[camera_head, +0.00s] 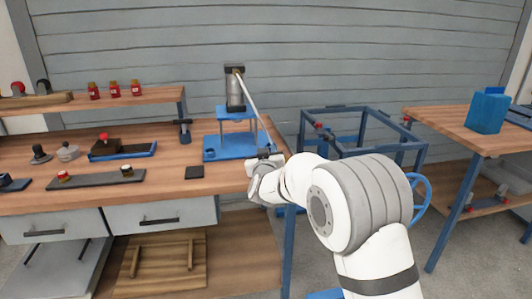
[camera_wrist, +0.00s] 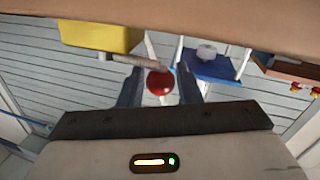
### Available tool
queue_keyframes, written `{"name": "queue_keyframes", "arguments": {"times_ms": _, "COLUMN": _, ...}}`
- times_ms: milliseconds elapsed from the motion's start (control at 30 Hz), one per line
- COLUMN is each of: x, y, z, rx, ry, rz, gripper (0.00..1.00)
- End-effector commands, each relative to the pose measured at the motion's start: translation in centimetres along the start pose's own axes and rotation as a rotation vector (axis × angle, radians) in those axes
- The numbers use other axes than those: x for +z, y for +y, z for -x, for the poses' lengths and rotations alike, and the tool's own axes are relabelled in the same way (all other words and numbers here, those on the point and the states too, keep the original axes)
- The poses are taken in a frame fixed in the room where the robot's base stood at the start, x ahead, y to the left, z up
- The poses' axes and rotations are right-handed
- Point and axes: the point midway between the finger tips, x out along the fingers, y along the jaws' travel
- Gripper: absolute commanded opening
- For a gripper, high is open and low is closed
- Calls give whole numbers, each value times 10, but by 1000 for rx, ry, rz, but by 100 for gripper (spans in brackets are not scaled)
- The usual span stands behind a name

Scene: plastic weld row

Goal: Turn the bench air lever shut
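The bench air lever shows in the wrist view as a grey bar (camera_wrist: 138,62) ending in a round red knob (camera_wrist: 160,83). The bar comes out from beside a yellow block (camera_wrist: 100,36). My gripper (camera_wrist: 160,72) has its two dark fingers on either side of the knob, with a small gap showing at each side, so it looks open. In the head view my gripper (camera_head: 265,160) is at the right end of the workbench (camera_head: 225,185), and my arm hides the lever and yellow block there.
A blue press (camera_head: 235,145) stands on the bench just left of my gripper; it also shows in the wrist view (camera_wrist: 212,68). A blue frame (camera_head: 360,125) is behind my arm. A second table (camera_head: 455,125) stands at the right. A dark square pad (camera_head: 194,172) lies near the bench front.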

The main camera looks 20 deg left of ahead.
Motion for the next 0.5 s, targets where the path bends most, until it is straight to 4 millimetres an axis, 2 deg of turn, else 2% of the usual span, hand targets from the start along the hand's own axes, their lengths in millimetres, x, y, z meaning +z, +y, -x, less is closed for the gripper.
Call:
{"name": "queue_keyframes", "arguments": {"times_ms": 33, "x": 0, "y": 0, "z": 0, "rx": 0, "ry": -1, "rz": 0, "gripper": 35}}
{"name": "queue_keyframes", "arguments": {"times_ms": 133, "x": 1, "y": 0, "z": 0, "rx": -1, "ry": -2, "rz": 0, "gripper": 44}}
{"name": "queue_keyframes", "arguments": {"times_ms": 367, "x": 2, "y": 0, "z": 1, "rx": -1, "ry": -3, "rz": 1, "gripper": 44}}
{"name": "queue_keyframes", "arguments": {"times_ms": 500, "x": 1, "y": -1, "z": 10, "rx": -2, "ry": -3, "rz": 1, "gripper": 44}}
